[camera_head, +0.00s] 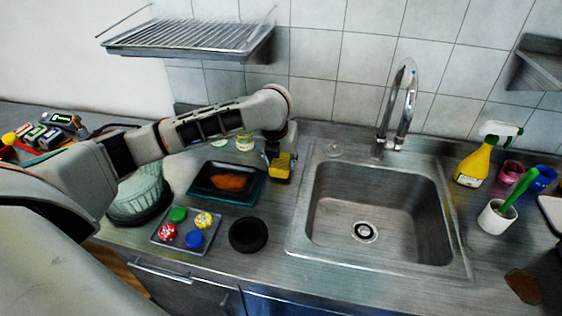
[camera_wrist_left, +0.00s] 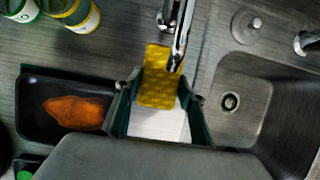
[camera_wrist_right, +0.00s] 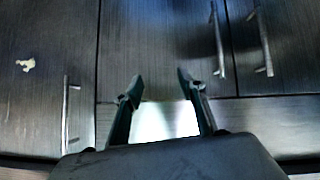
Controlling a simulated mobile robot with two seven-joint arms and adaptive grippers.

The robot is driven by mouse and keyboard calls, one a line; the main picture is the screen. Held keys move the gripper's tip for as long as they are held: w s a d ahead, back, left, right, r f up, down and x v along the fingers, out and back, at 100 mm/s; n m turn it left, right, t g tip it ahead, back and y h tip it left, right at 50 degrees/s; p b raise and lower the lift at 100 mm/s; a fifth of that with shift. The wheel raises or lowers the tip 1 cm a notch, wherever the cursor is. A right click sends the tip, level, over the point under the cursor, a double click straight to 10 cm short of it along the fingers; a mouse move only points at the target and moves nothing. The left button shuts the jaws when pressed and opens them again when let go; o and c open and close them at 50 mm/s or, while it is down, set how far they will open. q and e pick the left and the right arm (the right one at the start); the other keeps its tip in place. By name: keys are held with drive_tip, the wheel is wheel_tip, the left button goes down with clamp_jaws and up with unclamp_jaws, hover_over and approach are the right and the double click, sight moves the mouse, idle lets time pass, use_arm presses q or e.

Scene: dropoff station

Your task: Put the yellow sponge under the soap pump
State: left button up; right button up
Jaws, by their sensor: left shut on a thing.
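The yellow sponge (camera_head: 283,167) is held in my left gripper (camera_head: 279,155), to the left of the sink. In the left wrist view the sponge (camera_wrist_left: 160,88) sits between the two fingers of my left gripper (camera_wrist_left: 157,90), which are shut on it. A chrome spout, apparently the soap pump (camera_wrist_left: 181,36), overlaps the sponge's upper right part in that view. I cannot tell the height gap between them. The pump is hidden behind my left gripper in the head view. My right gripper (camera_wrist_right: 160,85) is open and empty, facing cabinet doors.
The sink (camera_head: 378,210) and faucet (camera_head: 400,105) are to the right of the sponge. A dark tray (camera_head: 255,194) with an orange item (camera_head: 232,181) lies left of it. Jars (camera_head: 244,143) stand behind the tray. A black round dish (camera_head: 248,235) is in front.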

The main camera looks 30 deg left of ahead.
use_arm(q)
drive_tip(key=shift+w+a+f, duration=0.1)
drive_tip(key=shift+w+f, duration=0.1)
drive_tip(key=shift+f, duration=0.2)
drive_tip(key=o, duration=0.8)
drive_tip(key=shift+f, duration=0.1)
drive_tip(key=shift+o, duration=0.2)
drive_tip(key=v, duration=1.2)
